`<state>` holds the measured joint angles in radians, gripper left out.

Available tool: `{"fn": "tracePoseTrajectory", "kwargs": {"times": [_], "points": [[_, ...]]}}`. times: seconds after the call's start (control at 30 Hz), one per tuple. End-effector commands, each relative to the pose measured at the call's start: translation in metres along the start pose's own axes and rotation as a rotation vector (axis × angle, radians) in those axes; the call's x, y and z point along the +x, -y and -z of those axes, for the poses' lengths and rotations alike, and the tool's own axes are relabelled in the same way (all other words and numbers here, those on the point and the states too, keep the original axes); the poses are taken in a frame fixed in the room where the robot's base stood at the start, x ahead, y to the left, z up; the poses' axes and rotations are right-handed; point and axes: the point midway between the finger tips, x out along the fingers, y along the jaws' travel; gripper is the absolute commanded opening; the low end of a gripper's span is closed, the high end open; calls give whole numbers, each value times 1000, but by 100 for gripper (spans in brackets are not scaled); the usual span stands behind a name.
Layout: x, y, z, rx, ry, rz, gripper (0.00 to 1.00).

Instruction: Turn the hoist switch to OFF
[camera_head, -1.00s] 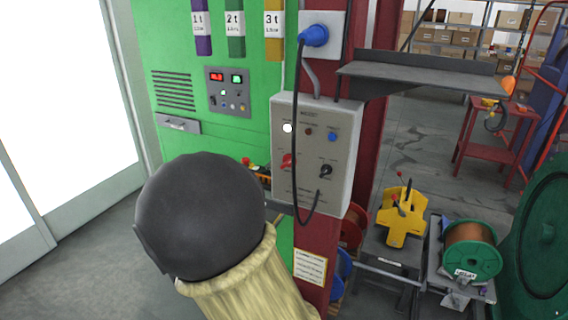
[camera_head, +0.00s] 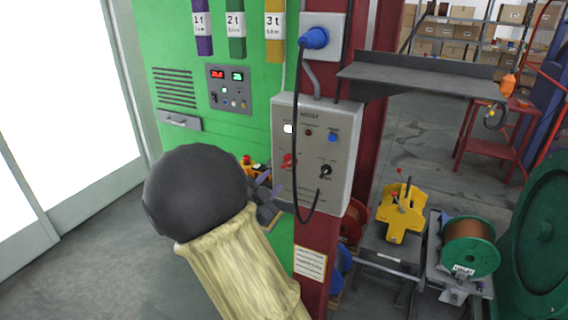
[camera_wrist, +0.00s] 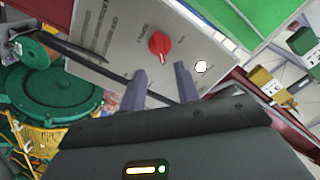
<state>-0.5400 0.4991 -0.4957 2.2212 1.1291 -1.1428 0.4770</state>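The grey control box (camera_head: 313,187) hangs on a dark red column. It carries a red rotary switch (camera_head: 287,160) on its left and a black rotary switch (camera_head: 326,171) on its right. Their labels are too small to read. In the wrist view the red switch (camera_wrist: 159,45) lies just beyond and between my fingertips, its pointer toward my gripper. My gripper (camera_wrist: 161,77) is open and empty, apart from the switch. In the head view my arm largely hides my gripper, which is at the box's lower left.
A white lamp (camera_head: 288,129) is lit above the red switch, with a blue button (camera_head: 332,137) to its right. A black cable (camera_head: 296,100) with a blue plug (camera_head: 314,37) loops down the box front. A grey shelf (camera_head: 420,78) juts out at right.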

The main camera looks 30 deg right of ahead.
Motion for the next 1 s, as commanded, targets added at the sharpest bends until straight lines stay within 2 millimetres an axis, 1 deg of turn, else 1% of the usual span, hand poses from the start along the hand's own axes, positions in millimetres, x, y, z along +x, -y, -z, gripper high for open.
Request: {"fn": "tracePoseTrajectory", "kwargs": {"times": [0.03, 0.2, 0.43, 0.6, 0.87, 0.97, 1.0], "points": [[10, 1, 3, -3, -4, -2, 32], [40, 1, 2, -4, -3, -2, 32], [76, 1, 2, -2, -2, -1, 32], [88, 0, 0, -1, 1, 0, 32], [89, 0, 0, 0, 1, 0, 32], [89, 0, 0, 0, 1, 0, 14], [89, 0, 0, 0, 1, 0, 6]]}}
